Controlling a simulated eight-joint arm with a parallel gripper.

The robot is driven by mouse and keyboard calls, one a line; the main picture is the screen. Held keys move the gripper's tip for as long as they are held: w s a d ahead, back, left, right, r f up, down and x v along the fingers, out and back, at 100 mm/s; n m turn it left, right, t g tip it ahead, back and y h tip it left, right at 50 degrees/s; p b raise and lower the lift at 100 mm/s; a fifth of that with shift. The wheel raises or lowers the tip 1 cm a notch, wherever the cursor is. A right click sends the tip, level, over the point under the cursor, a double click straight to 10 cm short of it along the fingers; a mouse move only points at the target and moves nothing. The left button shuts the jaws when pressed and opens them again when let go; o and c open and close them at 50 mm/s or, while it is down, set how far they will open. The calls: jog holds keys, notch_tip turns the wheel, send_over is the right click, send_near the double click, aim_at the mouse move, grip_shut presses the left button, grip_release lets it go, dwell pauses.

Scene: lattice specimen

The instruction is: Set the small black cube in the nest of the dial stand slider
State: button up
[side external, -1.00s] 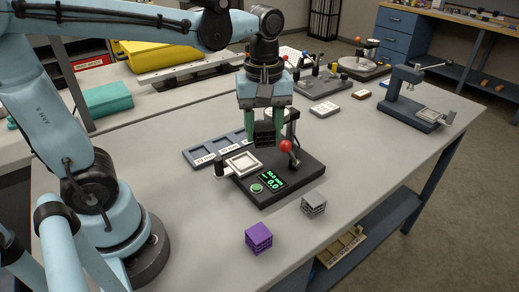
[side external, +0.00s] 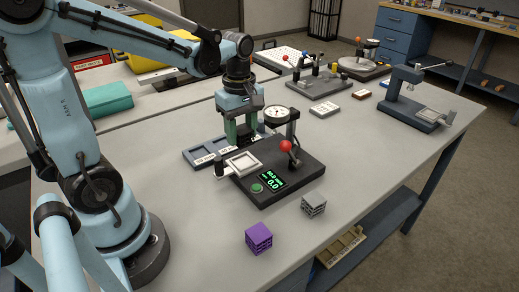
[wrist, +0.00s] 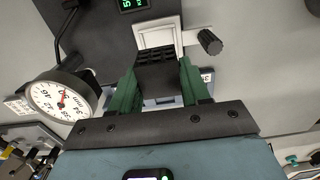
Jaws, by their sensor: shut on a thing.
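My gripper (side external: 241,137) is shut on the small black cube (wrist: 158,72), which sits between the green fingers in the wrist view. The dial stand (side external: 300,172) has a black base with a green display, a red ball knob and a round dial (side external: 275,115). The slider's nest (side external: 243,163) is a pale square frame at the stand's left. In the side view my gripper is just behind the nest, close to the dial. In the wrist view the nest (wrist: 157,34) shows just beyond the cube, which covers its near part. The gap between cube and nest is unclear.
A purple cube (side external: 259,238) and a grey cube (side external: 314,204) lie in front of the stand. A blue labelled tray (side external: 198,154) is behind the nest, partly hidden. A black knob (wrist: 210,42) stands beside the nest.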

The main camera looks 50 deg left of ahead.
jog(key=shift+f, duration=2.35)
jog(key=o, duration=0.4)
jog(key=shift+c, duration=0.2)
jog(key=c, duration=0.3)
jog(key=shift+f, duration=0.1)
jog(key=shift+c, duration=0.2)
